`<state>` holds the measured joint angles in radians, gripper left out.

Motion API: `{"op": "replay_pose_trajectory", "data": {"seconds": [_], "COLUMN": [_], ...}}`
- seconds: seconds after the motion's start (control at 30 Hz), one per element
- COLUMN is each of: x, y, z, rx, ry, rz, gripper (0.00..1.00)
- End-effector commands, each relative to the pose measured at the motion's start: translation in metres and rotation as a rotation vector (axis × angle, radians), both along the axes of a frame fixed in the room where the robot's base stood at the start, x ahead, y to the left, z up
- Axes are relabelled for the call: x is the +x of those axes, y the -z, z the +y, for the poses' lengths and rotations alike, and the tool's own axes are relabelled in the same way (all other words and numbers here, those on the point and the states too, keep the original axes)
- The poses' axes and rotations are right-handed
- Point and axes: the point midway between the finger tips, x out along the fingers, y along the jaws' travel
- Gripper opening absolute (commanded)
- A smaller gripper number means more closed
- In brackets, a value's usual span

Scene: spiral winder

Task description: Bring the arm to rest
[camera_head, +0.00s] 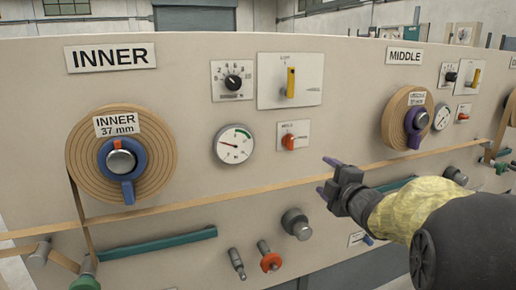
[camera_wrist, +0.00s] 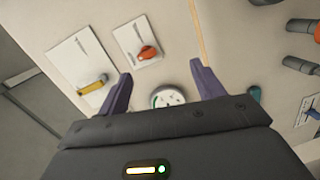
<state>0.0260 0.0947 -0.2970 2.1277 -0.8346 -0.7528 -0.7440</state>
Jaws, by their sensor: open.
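My gripper (camera_head: 328,176) is in front of the beige winder panel (camera_head: 200,50), right of the middle in the head view, with nothing visible between its fingers. In the wrist view its two purple fingers (camera_wrist: 162,82) stand wide apart and empty. Behind them a round gauge (camera_wrist: 168,97) shows on the panel, partly hidden by my gripper. My arm (camera_head: 430,205) comes in from the right side of the head view, with a yellow cover near the wrist. Whether the fingers touch the panel cannot be told.
The INNER spool (camera_head: 83,157) has a blue knob. The MIDDLE spool (camera_head: 395,117) has a purple knob. A tan strip (camera_head: 220,197) runs across the panel near my gripper. An orange switch (camera_head: 288,142), a yellow lever (camera_head: 291,82) and a grey roller (camera_head: 296,223) stick out nearby.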

Motion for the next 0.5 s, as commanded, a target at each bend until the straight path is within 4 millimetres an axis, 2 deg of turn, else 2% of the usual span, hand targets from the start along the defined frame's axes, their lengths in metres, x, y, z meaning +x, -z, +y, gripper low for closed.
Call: {"op": "replay_pose_trajectory", "data": {"seconds": [0.17,0.27,0.4,0.5], "x": [-0.022,-0.047,-0.097,-0.134], "y": [0.068,0.113,0.171,0.203], "z": [-0.003,0.000,0.012,0.023], "rx": [0.301,0.477,0.694,0.809], "ry": [0.226,0.376,0.597,0.742], "rz": [0.274,0.446,0.684,0.827], "gripper": [0.67,0.67,0.67,0.67]}}
